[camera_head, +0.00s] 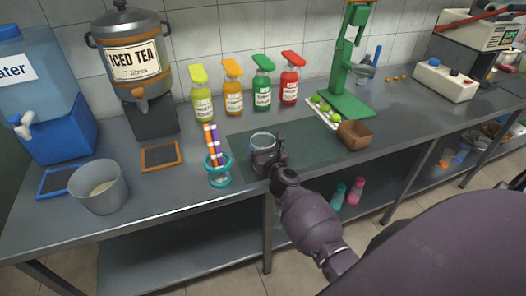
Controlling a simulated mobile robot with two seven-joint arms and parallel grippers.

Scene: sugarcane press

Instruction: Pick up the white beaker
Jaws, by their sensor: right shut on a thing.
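A clear, pale beaker (262,140) stands upright on the dark mat (310,152) in the middle of the counter. My right gripper (268,158) is at the beaker's near side and shut on it. The gripper hides the beaker's lower front, and I cannot tell whether its base touches the mat. My left gripper does not show.
A teal-rimmed cup (219,178) with coloured sticks stands close on the left. Several syrup bottles (233,88) line the back. A green press (346,70), a tray of limes (322,113) and a brown box (354,135) are on the right. A grey bucket (99,188) stands front left.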

